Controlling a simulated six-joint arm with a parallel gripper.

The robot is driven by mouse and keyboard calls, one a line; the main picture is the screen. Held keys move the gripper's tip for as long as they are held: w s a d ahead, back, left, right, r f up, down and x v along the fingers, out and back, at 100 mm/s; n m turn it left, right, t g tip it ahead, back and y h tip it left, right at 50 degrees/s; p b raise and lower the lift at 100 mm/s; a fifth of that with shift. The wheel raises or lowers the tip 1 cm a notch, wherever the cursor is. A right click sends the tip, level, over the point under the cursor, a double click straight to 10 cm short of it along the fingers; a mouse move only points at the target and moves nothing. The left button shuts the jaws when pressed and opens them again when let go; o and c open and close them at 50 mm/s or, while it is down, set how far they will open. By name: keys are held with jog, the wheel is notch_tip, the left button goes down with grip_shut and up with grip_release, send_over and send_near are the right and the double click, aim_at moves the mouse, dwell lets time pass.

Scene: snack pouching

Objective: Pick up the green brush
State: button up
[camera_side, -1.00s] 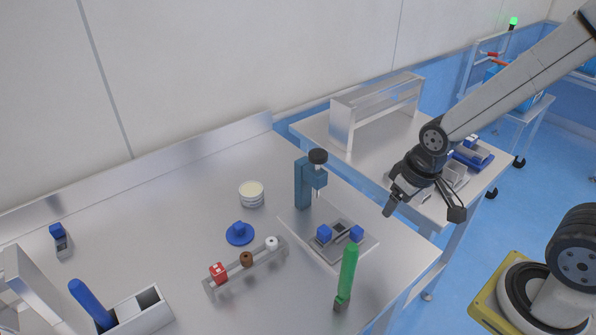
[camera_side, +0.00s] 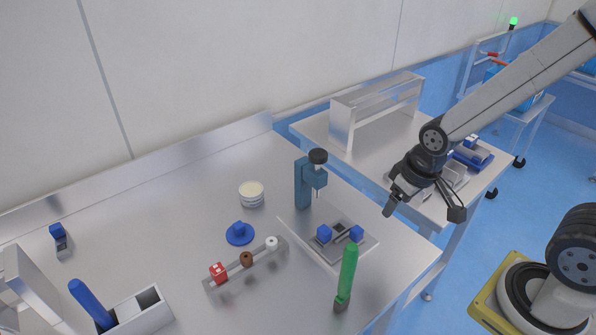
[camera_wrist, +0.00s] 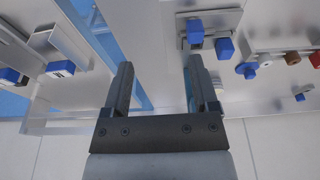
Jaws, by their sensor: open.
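The green brush (camera_side: 347,276) has a long green handle and a darker lower end. It stands close to upright near the right front edge of the steel table (camera_side: 190,185) in the side view. I cannot make out the green brush in the wrist view.
A blue press (camera_side: 303,185) on a plate with blue blocks stands just behind the brush. A blue-handled tool (camera_side: 88,302) leans in a grey box. A second table (camera_side: 375,165) is behind.

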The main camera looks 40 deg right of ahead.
jog(key=a+n, duration=0.1)
jog(key=n+g, duration=0.2)
jog(key=n, duration=1.4)
send_near(352, 246)
jog(key=f, duration=0.3)
jog(key=w+f, duration=0.1)
jog(key=f, duration=0.1)
jog(key=shift+d+f, duration=0.25)
jog(key=shift+d, duration=0.05)
jog(key=shift+s+a+r+n+g, duration=0.2)
jog(key=shift+s+a+n+g, duration=0.15)
jog(key=shift+n, duration=0.15)
jog(key=shift+f, duration=1.35)
jog(key=shift+w+f, duration=0.1)
jog(key=shift+f, duration=2.5)
grip_shut()
